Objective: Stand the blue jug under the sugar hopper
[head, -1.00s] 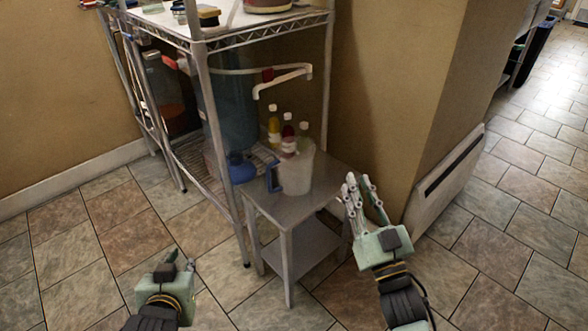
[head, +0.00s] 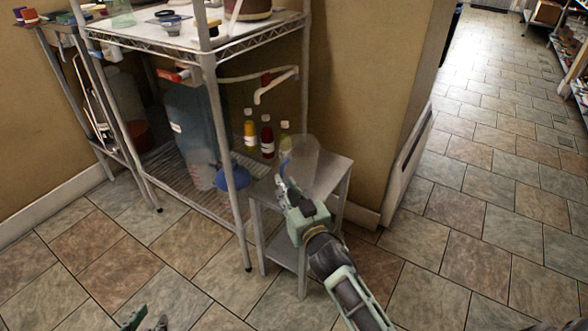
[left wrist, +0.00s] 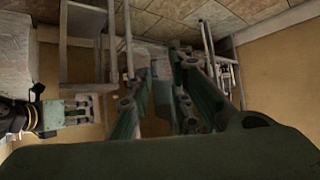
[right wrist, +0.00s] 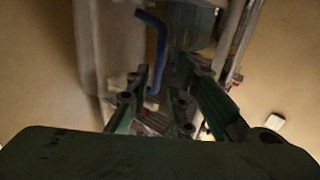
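A translucent jug with a blue handle (head: 322,168) stands upright on a small grey metal table. My right gripper (head: 283,188) is at its near left side, by the handle, and partly covers it. In the right wrist view the blue handle (right wrist: 153,45) shows just ahead of the open fingers (right wrist: 158,98), beside the pale jug body (right wrist: 98,50). I cannot tell whether a finger touches it. My left gripper (head: 145,322) is low at the bottom edge, away from the jug; its fingers (left wrist: 160,95) look open and empty. I cannot pick out the sugar hopper for certain.
The small metal table (head: 338,184) stands against a wire shelf rack (head: 222,150). A white pipe (head: 272,84) with a red valve sticks out above the table. Several bottles (head: 267,138) and a large blue container (head: 192,120) stand on the rack. Floor at right is clear.

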